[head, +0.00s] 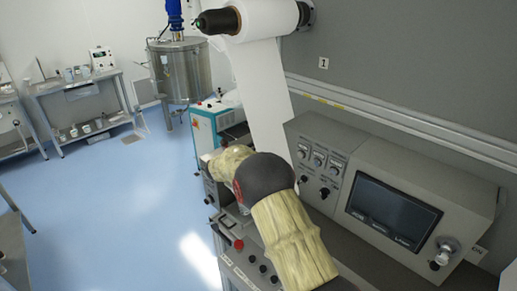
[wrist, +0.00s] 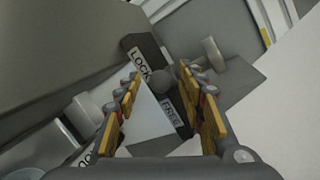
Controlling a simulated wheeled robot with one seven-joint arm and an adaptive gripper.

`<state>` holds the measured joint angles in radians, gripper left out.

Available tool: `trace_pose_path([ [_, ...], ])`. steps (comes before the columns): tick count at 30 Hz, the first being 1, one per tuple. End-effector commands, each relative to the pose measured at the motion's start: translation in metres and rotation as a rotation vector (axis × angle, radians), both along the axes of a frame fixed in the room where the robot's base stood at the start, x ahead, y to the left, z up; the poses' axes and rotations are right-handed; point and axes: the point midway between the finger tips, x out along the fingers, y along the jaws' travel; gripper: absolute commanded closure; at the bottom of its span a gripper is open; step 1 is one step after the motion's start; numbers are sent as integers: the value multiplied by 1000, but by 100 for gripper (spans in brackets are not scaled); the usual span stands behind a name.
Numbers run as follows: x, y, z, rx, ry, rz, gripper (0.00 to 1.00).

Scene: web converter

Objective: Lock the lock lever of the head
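In the wrist view, a dark plate (wrist: 145,45) carries a white LOCK label (wrist: 139,62) at its upper end and a white FREE label (wrist: 172,115) at its lower end. A dark round lever knob (wrist: 163,81) shows between the two labels. My gripper (wrist: 161,66) is open, its yellow-padded fingers on the left and right of the knob in the picture. The gap to the knob and any contact are hard to judge. In the head view my covered arm hides the gripper and the lever.
A grey bar-shaped handle (wrist: 212,53) stands right of the plate. In the head view, a control box with a dark screen (head: 392,213) is right of my arm. A white web (head: 262,85) hangs from a roll (head: 268,17) behind. The blue floor (head: 110,205) at left is clear.

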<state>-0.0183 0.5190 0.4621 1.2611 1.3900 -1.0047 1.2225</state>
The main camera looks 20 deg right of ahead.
Motion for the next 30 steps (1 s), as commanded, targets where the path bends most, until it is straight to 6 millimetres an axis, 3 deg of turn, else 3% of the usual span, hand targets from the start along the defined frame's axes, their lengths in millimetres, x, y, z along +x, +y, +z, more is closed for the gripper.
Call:
trace_pose_path([
  [7, -8, 14, 3, 1, 0, 2, 60],
  [21, -53, 85, 22, 0, -1, 2, 60],
  [30, -63, 99, 25, 0, 1, -1, 60],
])
